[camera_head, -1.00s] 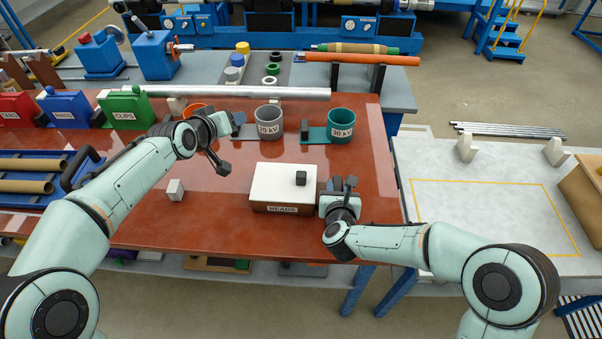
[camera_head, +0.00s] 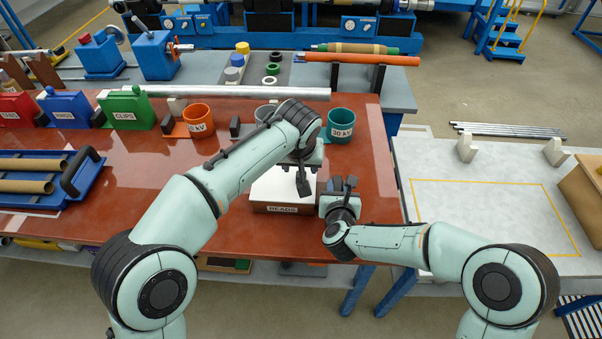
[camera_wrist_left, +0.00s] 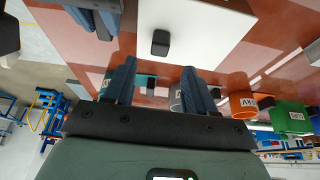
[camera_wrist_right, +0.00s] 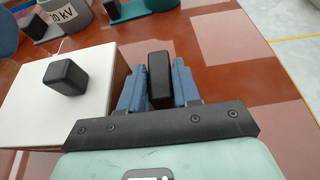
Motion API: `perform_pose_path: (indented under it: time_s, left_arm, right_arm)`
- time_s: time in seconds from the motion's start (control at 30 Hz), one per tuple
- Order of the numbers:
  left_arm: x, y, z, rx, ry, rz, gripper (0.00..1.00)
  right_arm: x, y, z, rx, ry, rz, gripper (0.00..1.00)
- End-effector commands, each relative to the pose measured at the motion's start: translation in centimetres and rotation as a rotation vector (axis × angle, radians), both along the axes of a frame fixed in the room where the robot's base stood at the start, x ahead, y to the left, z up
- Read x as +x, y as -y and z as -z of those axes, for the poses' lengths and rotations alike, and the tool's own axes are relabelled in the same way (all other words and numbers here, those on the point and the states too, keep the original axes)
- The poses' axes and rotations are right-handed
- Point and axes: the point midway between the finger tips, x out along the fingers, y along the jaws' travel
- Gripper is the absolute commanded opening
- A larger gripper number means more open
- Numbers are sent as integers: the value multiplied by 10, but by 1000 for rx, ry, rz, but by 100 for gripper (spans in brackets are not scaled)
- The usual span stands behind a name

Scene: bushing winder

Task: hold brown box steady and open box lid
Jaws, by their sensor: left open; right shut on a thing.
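The brown box (camera_head: 258,207) labelled BEADS stands on the red-brown table, with its white lid (camera_head: 268,188) on top. The lid's black knob (camera_wrist_left: 160,42) shows in the left wrist view and also in the right wrist view (camera_wrist_right: 65,77). My left gripper (camera_head: 302,180) is open above the lid, and its fingers point toward the knob without closing on it. My right gripper (camera_head: 340,186) is at the box's right side, shut on a black block-shaped handle (camera_wrist_right: 159,78). Where that handle joins the box is hidden. My left gripper covers part of the lid in the head view.
Behind the box stand a green cup (camera_head: 340,122), a grey cup (camera_head: 265,113) partly hidden by my left arm, and an orange cup (camera_head: 198,121). A blue tray (camera_head: 68,196) with brown tubes lies at the left. The table in front of the green bin (camera_head: 127,112) is clear.

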Motion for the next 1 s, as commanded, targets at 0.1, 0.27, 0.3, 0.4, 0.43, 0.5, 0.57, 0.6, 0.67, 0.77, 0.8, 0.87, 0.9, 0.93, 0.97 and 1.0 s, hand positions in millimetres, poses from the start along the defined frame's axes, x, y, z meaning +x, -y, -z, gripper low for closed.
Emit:
perform_pose_path:
  time_s: [0.1, 0.27, 0.3, 0.4, 0.43, 0.5, 0.57, 0.6, 0.67, 0.77, 0.8, 0.87, 0.9, 0.93, 0.97, 1.0]
  left_arm:
    - [9, -1, 25, 2, -4, -1, 55]
    - [20, 0, 51, 1, -4, 0, 55]
    - [22, 0, 55, 0, -3, 0, 55]
    - [26, 0, 64, 0, -2, 0, 55]
    - [27, 0, 66, -1, -2, 0, 55]
    - [28, 0, 69, -1, -1, -1, 55]
    - [29, 0, 70, -2, 0, 0, 55]
    - [29, 0, 70, -2, 0, 0, 55]
    - [29, 0, 70, -2, 1, 0, 55]
    - [29, 0, 70, -2, 1, 0, 55]
    - [29, 0, 70, -2, 1, 0, 55]
    - [29, 0, 70, -2, 0, 0, 36]
    - [29, 0, 70, -2, 0, 0, 23]
    - [29, 0, 70, -2, 0, 0, 13]
    - [29, 0, 70, -2, 0, 1, 3]
    - [29, 0, 70, -2, 0, 1, 0]
  right_arm:
    - [0, 0, 0, 0, 1, 0, 0]
    - [0, 0, 0, 0, 1, 0, 0]
    - [0, 0, 0, 0, 1, 0, 0]
    - [0, 0, 0, 0, 1, 0, 0]
    - [0, 0, 0, 0, 1, 0, 0]
    - [0, 0, 0, 0, 1, 0, 0]
    - [0, 0, 0, 0, 1, 0, 0]
    - [0, 0, 0, 0, 1, 0, 0]
    - [0, 0, 0, 0, 1, 0, 0]
    - [0, 0, 0, 0, 1, 0, 0]
    - [0, 0, 0, 0, 1, 0, 0]
    - [0, 0, 0, 0, 1, 0, 0]
    - [0, 0, 0, 0, 1, 0, 0]
    - [0, 0, 0, 0, 1, 0, 0]
    - [0, 0, 0, 0, 1, 0, 0]
    - [0, 0, 0, 0, 1, 0, 0]
